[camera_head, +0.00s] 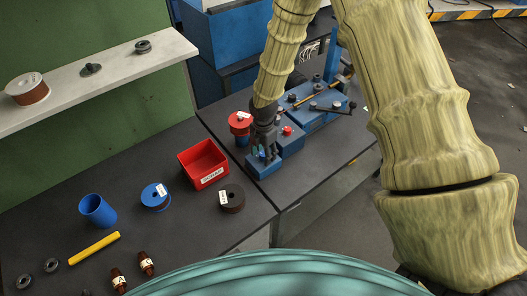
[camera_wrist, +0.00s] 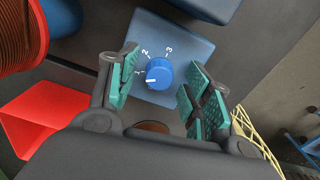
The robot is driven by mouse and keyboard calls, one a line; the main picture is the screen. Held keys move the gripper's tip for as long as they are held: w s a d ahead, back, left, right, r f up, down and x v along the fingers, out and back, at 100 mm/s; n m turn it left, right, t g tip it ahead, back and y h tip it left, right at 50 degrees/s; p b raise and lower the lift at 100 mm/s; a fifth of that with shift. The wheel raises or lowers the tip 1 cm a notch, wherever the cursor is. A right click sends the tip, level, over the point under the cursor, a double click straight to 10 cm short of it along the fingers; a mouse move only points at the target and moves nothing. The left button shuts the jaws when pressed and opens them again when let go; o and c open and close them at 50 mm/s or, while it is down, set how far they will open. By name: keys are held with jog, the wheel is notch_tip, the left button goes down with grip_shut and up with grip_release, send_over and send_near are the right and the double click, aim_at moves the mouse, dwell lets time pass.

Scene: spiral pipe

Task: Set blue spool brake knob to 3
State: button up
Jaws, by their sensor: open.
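The blue brake knob (camera_wrist: 159,73) sits on a blue block (camera_wrist: 178,32) marked 1, 2 and 3 in the wrist view. Its white pointer mark faces left, near the 1 and slightly below it. My gripper (camera_wrist: 162,91) is open, with its green-padded fingers on either side of the knob; I see gaps and cannot tell any contact. In the head view, my gripper (camera_head: 265,150) points down over the blue block (camera_head: 264,170) and mostly hides the knob.
A red-topped spool (camera_head: 240,122) stands close left of my gripper, and a red bin (camera_head: 203,162) lies further left. A blue machine with a red button (camera_head: 287,130) is just behind right. Loose spools and a blue cup (camera_head: 97,210) lie on the left table.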

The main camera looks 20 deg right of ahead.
jog(key=shift+f, duration=0.1)
jog(key=c, duration=1.1)
